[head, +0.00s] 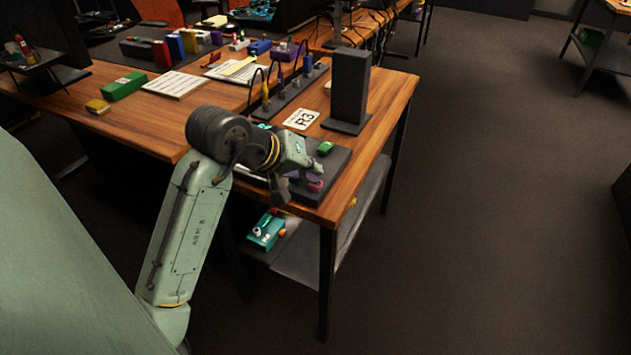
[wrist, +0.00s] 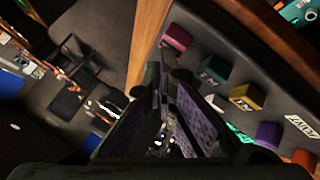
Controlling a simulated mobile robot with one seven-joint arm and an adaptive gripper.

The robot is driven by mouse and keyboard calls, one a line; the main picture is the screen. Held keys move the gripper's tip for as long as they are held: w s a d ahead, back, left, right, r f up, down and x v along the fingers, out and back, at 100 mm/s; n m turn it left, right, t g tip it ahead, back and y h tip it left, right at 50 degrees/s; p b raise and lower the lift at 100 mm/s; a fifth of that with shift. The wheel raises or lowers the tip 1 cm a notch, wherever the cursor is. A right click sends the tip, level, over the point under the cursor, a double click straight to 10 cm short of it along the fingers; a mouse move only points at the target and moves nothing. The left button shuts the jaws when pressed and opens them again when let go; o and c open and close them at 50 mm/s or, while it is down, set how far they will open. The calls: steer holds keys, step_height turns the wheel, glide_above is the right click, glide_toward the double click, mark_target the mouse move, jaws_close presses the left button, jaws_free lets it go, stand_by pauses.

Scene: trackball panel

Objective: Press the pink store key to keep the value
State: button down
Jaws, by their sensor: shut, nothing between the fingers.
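The pink key (wrist: 177,38) is a small block at the end of a row of coloured keys on the dark panel (wrist: 215,42). In the head view, a pink patch that looks like this key (head: 316,186) shows at the panel's near corner, close to my gripper (head: 284,188). In the wrist view my gripper (wrist: 163,68) is shut and empty, its tips just left of and below the pink key. I see no clear contact, and the gap in height cannot be told. My arm hides part of the panel in the head view.
A green key (wrist: 213,70), yellow key (wrist: 247,97), purple key (wrist: 268,135) and orange key (wrist: 303,160) continue the row. A tall dark block (head: 349,88) stands behind the panel. The wooden table's (head: 392,103) edge is close; a shelf with a teal box (head: 265,231) lies below.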

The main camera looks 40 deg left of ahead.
steer(key=shift+f, duration=0.15)
stand_by(0.4)
steer(key=shift+r+p, duration=0.75)
steer(key=shift+r, duration=0.15)
steer(key=shift+r+p, duration=2.1)
steer(key=shift+r, duration=0.4)
steer(key=shift+w, duration=0.1)
